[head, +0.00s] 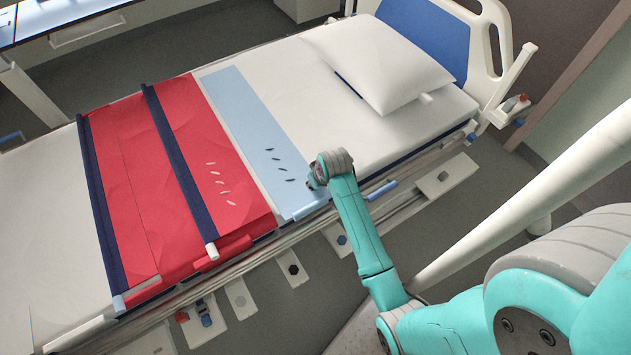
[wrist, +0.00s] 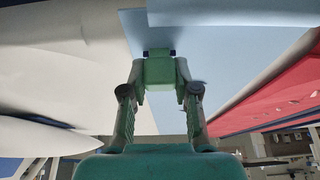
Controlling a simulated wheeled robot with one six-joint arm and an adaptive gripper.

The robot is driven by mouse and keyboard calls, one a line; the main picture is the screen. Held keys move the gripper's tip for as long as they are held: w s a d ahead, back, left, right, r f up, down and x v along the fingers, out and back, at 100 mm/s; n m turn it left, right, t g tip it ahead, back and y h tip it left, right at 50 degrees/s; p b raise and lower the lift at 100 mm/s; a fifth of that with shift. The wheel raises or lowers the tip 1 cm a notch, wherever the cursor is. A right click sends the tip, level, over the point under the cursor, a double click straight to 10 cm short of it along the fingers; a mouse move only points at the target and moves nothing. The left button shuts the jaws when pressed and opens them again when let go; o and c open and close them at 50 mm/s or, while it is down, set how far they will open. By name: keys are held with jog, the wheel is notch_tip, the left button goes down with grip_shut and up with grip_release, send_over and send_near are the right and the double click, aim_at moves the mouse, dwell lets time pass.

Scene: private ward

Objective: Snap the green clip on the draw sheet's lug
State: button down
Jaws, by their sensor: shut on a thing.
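The light blue draw sheet (head: 240,105) lies across the white bed as a strip, its near end hanging at the bed's side. It also fills the upper middle of the wrist view (wrist: 215,60). My gripper (wrist: 160,88) is shut on the green clip (wrist: 159,72), with one finger on each side of it. A small dark blue piece (wrist: 159,53) shows at the clip's far end, against the sheet; I cannot tell whether it is the lug or whether the clip is snapped on.
A red sheet (head: 140,165) with two navy straps (head: 180,170) lies left of the draw sheet. A white pillow (head: 380,65) is at the bed's head. The bed's side rail (head: 420,170) and several small tabs run along the near side.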

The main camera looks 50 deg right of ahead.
jog(key=shift+f, duration=0.25)
jog(key=c, duration=0.8)
grip_release()
jog(key=shift+w+d+r+v, duration=0.1)
jog(key=shift+w+v, duration=0.15)
jog(key=shift+v, duration=2.35)
jog(key=shift+w+d+r+v, duration=0.1)
jog(key=shift+w+v, duration=0.1)
jog(key=shift+v, duration=2.45)
jog(key=shift+w+r+v, duration=0.1)
jog(key=shift+w+v, duration=0.15)
jog(key=shift+v, duration=2.35)
jog(key=shift+a+f, duration=0.1)
jog(key=shift+f, duration=0.05)
